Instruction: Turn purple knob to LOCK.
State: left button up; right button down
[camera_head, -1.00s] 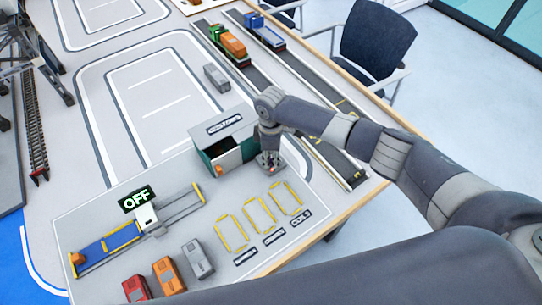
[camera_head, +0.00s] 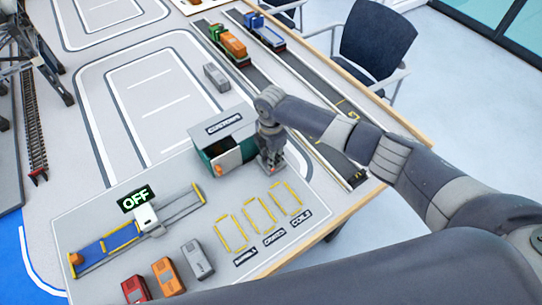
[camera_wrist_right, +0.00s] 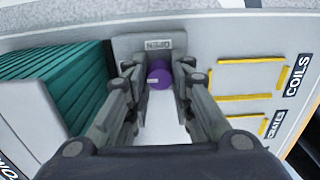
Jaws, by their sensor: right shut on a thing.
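The purple knob (camera_wrist_right: 160,75) shows in the right wrist view between the fingers of my right gripper (camera_wrist_right: 160,82), which is shut on it. A plate behind the knob carries the word OPEN, upside down in this view. In the head view my right gripper (camera_head: 272,162) is low beside the customs booth (camera_head: 220,140), and the knob is hidden there. No LOCK mark can be read. My left gripper is not in view.
A green ribbed shutter (camera_wrist_right: 65,80) is left of the knob in the wrist view. Yellow outlined bays (camera_head: 260,215) lie in front of my gripper. Small orange, red and grey vehicles (camera_head: 167,275) and an OFF display (camera_head: 136,199) stand on the board.

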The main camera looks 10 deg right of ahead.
jog(key=shift+w+r, duration=0.1)
jog(key=shift+r, duration=0.05)
jog(key=c, duration=1.4)
grip_release()
notch_tip(320, 180, up, 12)
